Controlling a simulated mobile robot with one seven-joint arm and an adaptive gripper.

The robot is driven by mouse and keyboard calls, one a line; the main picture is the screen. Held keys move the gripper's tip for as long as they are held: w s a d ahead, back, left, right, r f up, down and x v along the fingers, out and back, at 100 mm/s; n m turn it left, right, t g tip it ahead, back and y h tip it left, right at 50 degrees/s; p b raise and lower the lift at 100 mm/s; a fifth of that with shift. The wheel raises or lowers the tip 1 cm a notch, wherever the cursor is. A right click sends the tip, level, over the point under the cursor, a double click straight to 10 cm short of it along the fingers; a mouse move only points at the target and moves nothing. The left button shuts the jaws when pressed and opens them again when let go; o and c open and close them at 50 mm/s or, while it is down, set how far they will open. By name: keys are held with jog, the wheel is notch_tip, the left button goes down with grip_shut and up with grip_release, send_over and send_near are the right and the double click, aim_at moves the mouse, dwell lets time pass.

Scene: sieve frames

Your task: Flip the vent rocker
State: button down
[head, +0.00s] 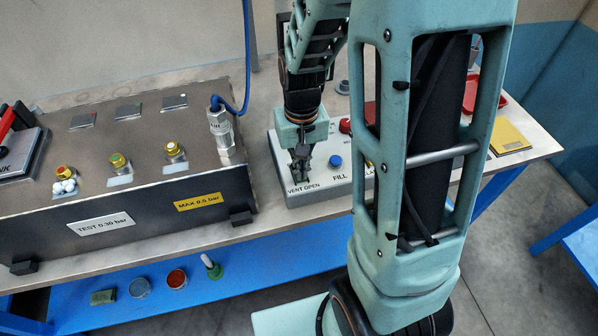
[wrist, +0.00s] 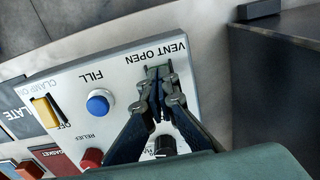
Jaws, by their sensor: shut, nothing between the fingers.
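The control box (head: 318,196) is light grey and carries the printed label VENT OPEN at its front left corner. In the wrist view the label (wrist: 157,54) reads upside down. My gripper (head: 301,176) points down at the spot behind that label. In the wrist view my gripper (wrist: 158,82) is shut, with its dark fingertips right by the label and nothing held. The vent rocker is mostly hidden behind the fingertips, so I cannot tell its tilt or whether they touch it.
A blue FILL button (wrist: 98,103) sits beside the fingers, with a yellow rocker (wrist: 45,111) and red RELIEF button (wrist: 91,158) further off. A black knob (wrist: 165,146) is close by. The large dark test tank (head: 140,150) stands left of the box, with a blue hose (head: 247,60).

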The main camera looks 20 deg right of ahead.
jog(key=shift+r+p, duration=2.8)
jog(key=shift+r, duration=0.7)
